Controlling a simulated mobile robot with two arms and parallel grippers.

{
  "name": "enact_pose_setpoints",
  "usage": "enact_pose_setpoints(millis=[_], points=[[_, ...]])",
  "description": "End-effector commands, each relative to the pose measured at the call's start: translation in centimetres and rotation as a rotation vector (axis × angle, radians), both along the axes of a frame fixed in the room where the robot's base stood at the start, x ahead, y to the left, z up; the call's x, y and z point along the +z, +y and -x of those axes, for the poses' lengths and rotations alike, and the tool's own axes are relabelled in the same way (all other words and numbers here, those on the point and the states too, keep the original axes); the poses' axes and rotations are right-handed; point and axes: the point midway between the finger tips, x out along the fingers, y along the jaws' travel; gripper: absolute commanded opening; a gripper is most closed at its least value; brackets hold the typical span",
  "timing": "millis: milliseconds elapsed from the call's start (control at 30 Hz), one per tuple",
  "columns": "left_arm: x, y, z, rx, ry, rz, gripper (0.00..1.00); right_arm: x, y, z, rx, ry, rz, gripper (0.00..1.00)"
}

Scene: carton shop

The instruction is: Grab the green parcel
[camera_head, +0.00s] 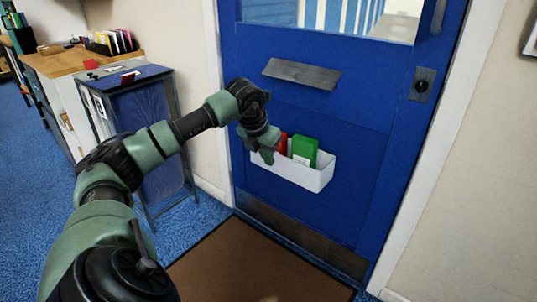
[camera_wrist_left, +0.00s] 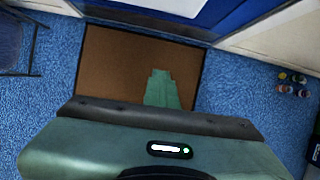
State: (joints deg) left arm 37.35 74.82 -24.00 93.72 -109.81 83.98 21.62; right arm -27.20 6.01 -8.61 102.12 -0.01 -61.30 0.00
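The green parcel (camera_head: 305,150) stands upright in a white open bin (camera_head: 308,178) fixed to the blue door, with a pale label on its front. A red parcel (camera_head: 282,144) stands to its left in the same bin, partly hidden behind my left gripper. My left gripper (camera_head: 267,158) points down over the left end of the bin, to the left of the green parcel and apart from it in the picture. Whether its fingers are open is too small to tell. My right gripper is out of view.
A grey mail slot (camera_head: 302,73) sits above the bin on the door (camera_head: 350,190). A brown mat (camera_head: 250,262) lies below. A dark blue-topped cabinet (camera_head: 150,105) and a wooden counter (camera_head: 75,62) are at left. Several small bottles (camera_wrist_left: 292,84) stand on the carpet.

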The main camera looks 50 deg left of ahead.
Motion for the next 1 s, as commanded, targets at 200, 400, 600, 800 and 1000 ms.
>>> enact_pose_setpoints(millis=[200, 400, 600, 800, 1000], points=[[0.1, 0.0, 0.0, 0.0, -0.001, 0.0, 0.54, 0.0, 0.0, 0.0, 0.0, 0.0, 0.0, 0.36], [0.1, 0.0, 0.0, 0.0, -0.002, 0.0, 0.8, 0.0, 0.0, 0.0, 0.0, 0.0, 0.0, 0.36], [0.1, 0.0, 0.0, 0.0, -0.002, 0.0, 0.8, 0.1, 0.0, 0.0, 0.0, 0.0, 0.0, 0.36], [2.1, -0.1, 0.7, 0.0, -0.005, -0.002, 0.8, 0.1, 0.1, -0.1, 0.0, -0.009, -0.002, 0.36], [5.3, -0.4, 2.0, 0.0, -0.004, -0.003, 0.8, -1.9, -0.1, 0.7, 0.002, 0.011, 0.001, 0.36]])
